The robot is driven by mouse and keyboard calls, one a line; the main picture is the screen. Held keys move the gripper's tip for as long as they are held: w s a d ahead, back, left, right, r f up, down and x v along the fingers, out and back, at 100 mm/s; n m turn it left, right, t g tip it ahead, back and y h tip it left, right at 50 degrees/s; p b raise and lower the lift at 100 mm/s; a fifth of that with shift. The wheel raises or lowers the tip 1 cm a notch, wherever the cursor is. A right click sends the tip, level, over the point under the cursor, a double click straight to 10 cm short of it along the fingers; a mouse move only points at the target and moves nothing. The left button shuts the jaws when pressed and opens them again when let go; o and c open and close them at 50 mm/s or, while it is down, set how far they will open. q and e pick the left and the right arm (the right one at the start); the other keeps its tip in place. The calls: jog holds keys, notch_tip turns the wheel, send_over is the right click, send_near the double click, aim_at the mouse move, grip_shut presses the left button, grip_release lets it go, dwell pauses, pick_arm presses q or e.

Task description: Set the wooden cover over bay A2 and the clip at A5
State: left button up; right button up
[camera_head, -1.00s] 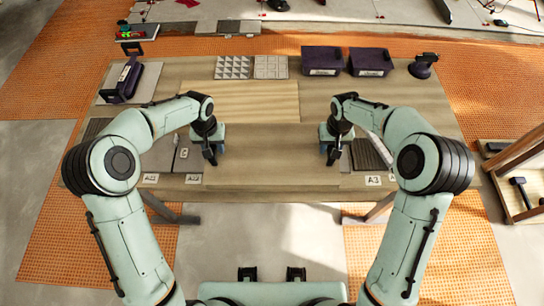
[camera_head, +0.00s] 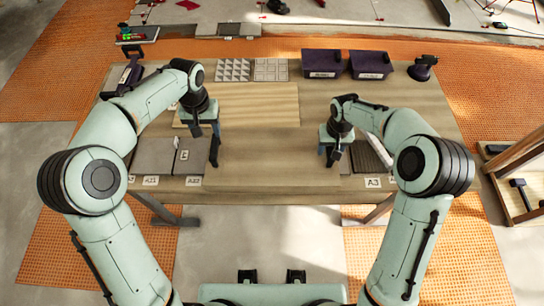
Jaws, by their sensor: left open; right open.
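A pale wooden board (camera_head: 262,104), seemingly the wooden cover, lies flat in the middle of the table. My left gripper (camera_head: 215,155) is open, pointing down just in front of the board's left part; my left arm hides the board's left end. My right gripper (camera_head: 333,158) is open over the table's front right, beside a dark ribbed panel. Front labels include what looks like A21 (camera_head: 151,181), A22 (camera_head: 193,181) and A3 (camera_head: 373,183). A grey tile (camera_head: 192,163) behind the left labels bears a small white tag. I cannot make out the clip or an A5 label.
Two dark purple bins (camera_head: 322,63) and a dark tool stand (camera_head: 424,68) are at the table's back right. White patterned tiles (camera_head: 233,70) lie at the back middle. A purple holder (camera_head: 128,75) is at the back left. The front middle of the table (camera_head: 265,165) is clear.

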jog(key=shift+r, duration=0.15)
pick_arm(q)
jog(key=shift+r, duration=0.6)
pick_arm(e)
notch_tip(320, 180, up, 12)
pick_arm(q)
jog(key=shift+f, duration=0.1)
pick_arm(e)
jog(key=shift+s+f, duration=0.15)
jog(key=shift+f, duration=0.1)
